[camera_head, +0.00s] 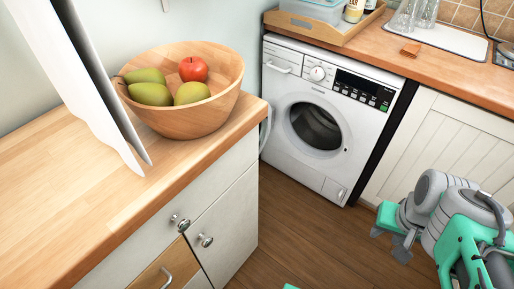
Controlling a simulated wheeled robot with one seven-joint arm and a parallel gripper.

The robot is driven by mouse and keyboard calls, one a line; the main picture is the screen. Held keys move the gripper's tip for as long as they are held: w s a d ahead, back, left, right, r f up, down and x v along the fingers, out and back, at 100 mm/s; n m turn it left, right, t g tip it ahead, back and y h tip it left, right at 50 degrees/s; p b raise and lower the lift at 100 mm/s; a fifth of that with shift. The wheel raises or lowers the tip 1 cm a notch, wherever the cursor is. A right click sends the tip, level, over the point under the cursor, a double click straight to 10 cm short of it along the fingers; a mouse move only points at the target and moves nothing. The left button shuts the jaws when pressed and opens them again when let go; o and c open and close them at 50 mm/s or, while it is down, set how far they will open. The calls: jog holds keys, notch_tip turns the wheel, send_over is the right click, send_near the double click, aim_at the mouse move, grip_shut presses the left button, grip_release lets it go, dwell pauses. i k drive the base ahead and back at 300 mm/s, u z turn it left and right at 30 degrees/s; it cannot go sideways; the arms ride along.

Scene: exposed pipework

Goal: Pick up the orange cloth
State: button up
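No other cloth shows. My gripper (392,243) is at the lower right, low in front of the white cabinet and well apart from that piece. Its fingers are small and partly hidden by my teal and grey arm, so its opening is unclear. I see nothing held in it.
A wooden bowl (218,115) of pears and a red apple stands on the near left counter (75,190). A white washing machine (290,100) stands under the far counter (455,68). A wooden tray (335,36) and glasses on the mat (462,41) are above. The floor (310,225) between is clear.

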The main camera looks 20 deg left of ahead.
aim_at(411, 50)
jog(key=z, duration=0.1)
jog(key=i, duration=1.5)
jog(key=u, duration=0.15)
